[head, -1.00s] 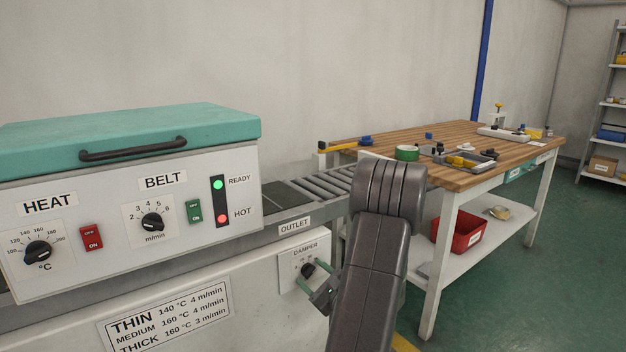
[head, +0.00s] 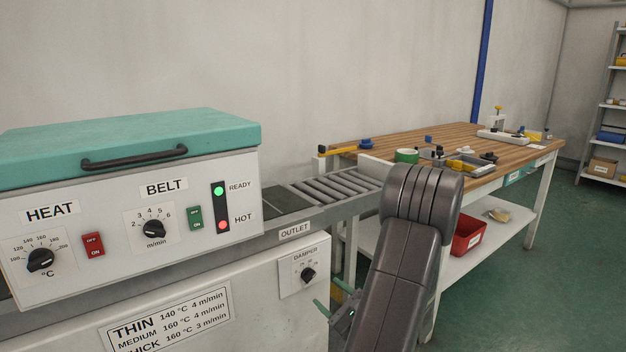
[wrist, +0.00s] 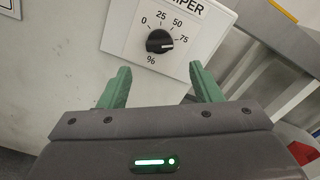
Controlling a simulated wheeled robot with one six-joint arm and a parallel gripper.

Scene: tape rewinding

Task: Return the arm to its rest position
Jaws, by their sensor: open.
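My gripper (head: 335,310) is at the lower middle of the head view, partly hidden behind my dark grey arm. In the wrist view its two green fingers (wrist: 160,85) stand wide apart with nothing between them. The damper knob (head: 308,275) is on the white front panel below the outlet label, to the upper left of my gripper. In the wrist view the black damper knob (wrist: 159,41) shows beyond the fingertips, apart from them, its pointer toward the right of the scale.
The heat and belt machine (head: 130,210) fills the left, with READY and HOT lamps lit. A roller conveyor (head: 335,186) runs from it to a wooden workbench (head: 390,143) behind my arm. A red bin (head: 467,236) stands on the bench's lower shelf. Green floor lies clear at right.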

